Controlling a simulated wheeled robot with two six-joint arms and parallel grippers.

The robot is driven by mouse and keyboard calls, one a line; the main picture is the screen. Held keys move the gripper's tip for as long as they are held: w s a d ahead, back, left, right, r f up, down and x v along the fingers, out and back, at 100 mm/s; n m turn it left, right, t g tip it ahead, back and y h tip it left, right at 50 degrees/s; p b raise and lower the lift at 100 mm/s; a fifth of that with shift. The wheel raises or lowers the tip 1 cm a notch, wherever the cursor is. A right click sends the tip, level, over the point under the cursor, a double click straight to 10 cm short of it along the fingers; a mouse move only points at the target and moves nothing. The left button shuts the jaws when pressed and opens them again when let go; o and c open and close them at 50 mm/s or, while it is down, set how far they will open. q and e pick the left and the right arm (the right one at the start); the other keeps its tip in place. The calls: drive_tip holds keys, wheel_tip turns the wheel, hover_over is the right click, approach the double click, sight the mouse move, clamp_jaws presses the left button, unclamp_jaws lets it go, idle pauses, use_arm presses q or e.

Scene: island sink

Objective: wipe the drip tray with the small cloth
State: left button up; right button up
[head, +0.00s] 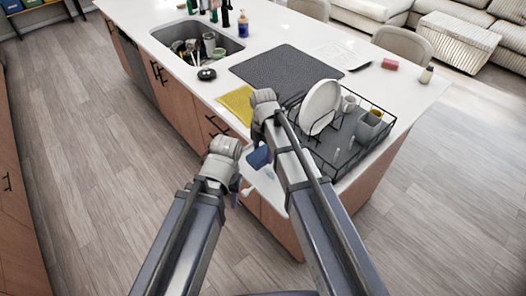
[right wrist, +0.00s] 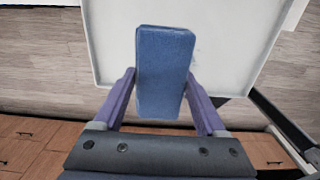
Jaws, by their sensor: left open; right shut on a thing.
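My right gripper (right wrist: 160,85) is shut on a blue, block-shaped piece (right wrist: 165,70), with one finger on each side. It looks like a folded cloth or a sponge; I cannot tell which. It also shows in the head view (head: 259,157), below my right wrist. A white tray with a raised rim (right wrist: 105,40) lies beneath it in the right wrist view, taken as the drip tray; it is mostly hidden in the head view. I cannot tell whether the blue piece touches it. My left gripper (head: 237,191) is open and empty, left of the tray at the island's front edge.
A black dish rack (head: 350,160) with a white plate (head: 321,107) and cups stands close on the right. A yellow cloth (head: 236,104) and dark mat (head: 283,68) lie behind. The sink (head: 195,45) is farther left. Floor is clear left of the island.

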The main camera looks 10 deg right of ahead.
drive_tip(key=shift+r, duration=0.1)
wheel_tip(320, 180, up, 3)
drive_tip(key=p, duration=0.3)
drive_tip(key=shift+r, duration=0.1)
idle(0.4)
